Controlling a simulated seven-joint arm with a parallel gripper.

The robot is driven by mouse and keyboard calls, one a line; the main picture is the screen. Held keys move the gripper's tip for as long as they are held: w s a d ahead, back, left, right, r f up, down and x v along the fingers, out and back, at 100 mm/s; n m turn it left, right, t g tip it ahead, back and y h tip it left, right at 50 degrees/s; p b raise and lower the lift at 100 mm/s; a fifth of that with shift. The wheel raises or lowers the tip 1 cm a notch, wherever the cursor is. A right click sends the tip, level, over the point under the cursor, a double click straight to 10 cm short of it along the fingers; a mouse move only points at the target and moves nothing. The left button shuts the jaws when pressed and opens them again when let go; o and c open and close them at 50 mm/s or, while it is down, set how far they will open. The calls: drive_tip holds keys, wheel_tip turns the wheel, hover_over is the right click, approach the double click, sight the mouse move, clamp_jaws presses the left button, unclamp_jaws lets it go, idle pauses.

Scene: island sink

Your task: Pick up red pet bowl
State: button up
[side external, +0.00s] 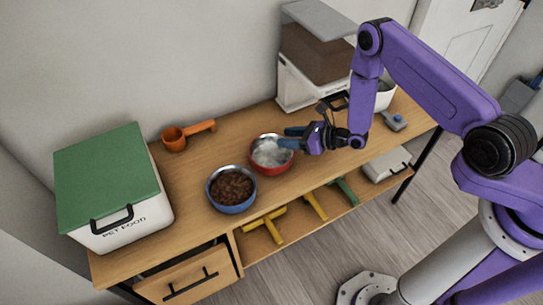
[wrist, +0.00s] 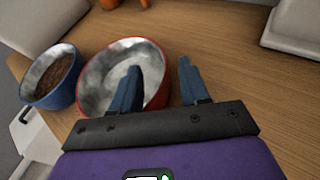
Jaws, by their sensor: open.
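The red pet bowl (side external: 270,168) stands on the wooden table, with a red outside and a shiny metal inside that looks empty. In the wrist view the red bowl (wrist: 160,95) is at the centre left. My gripper (side external: 288,137) is at the bowl's right side, fingers pointing over it. In the wrist view my gripper (wrist: 158,80) is open, with the left finger over the bowl's inside and the right finger outside its right rim. The rim lies between the fingers. I cannot tell how far the fingertips are above it.
A blue bowl (side external: 232,190) of brown kibble stands close to the red bowl's left; it also shows in the wrist view (wrist: 45,92). An orange scoop (side external: 185,136), a green-lidded bin (side external: 112,185) and another bin (side external: 300,85) stand on the table (side external: 190,180). Yellow tools (side external: 265,224) lie on the shelf below.

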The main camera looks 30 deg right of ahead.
drive_tip(key=shift+w+a+f, duration=0.2)
drive_tip(key=shift+w+a, duration=0.15)
clamp_jaws()
drive_tip(key=shift+s, duration=0.1)
drive_tip(key=shift+r, duration=0.1)
